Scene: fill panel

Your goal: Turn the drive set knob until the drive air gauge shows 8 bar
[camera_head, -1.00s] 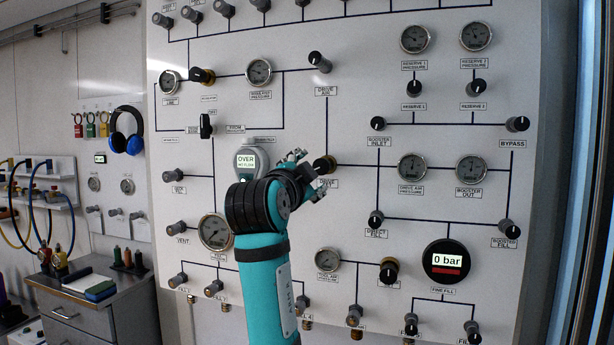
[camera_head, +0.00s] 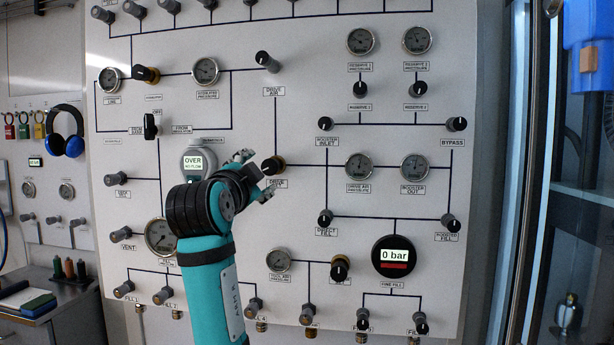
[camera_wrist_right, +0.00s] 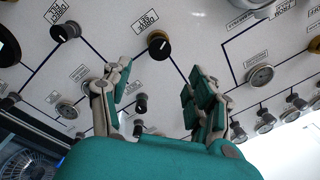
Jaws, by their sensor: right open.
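The drive set knob (camera_head: 272,165) is black with a brass collar, near the middle of the panel. It also shows upright of my fingers in the right wrist view (camera_wrist_right: 158,43). The drive air pressure gauge (camera_head: 358,166) is to its right in the head view; its needle is too small to read. My right gripper (camera_head: 258,172) is just left of the knob in the head view, partly overlapping its label. In the right wrist view its fingers (camera_wrist_right: 158,88) are spread and empty, with the knob beyond the gap between them. I see no contact. My left gripper is not in view.
The drive air knob (camera_head: 264,58) is above the drive set knob. The flow display (camera_head: 195,162) is left of my gripper. The booster out gauge (camera_head: 415,167) and the 0 bar display (camera_head: 396,256) are farther right. A glass-fronted cabinet borders the panel's right side.

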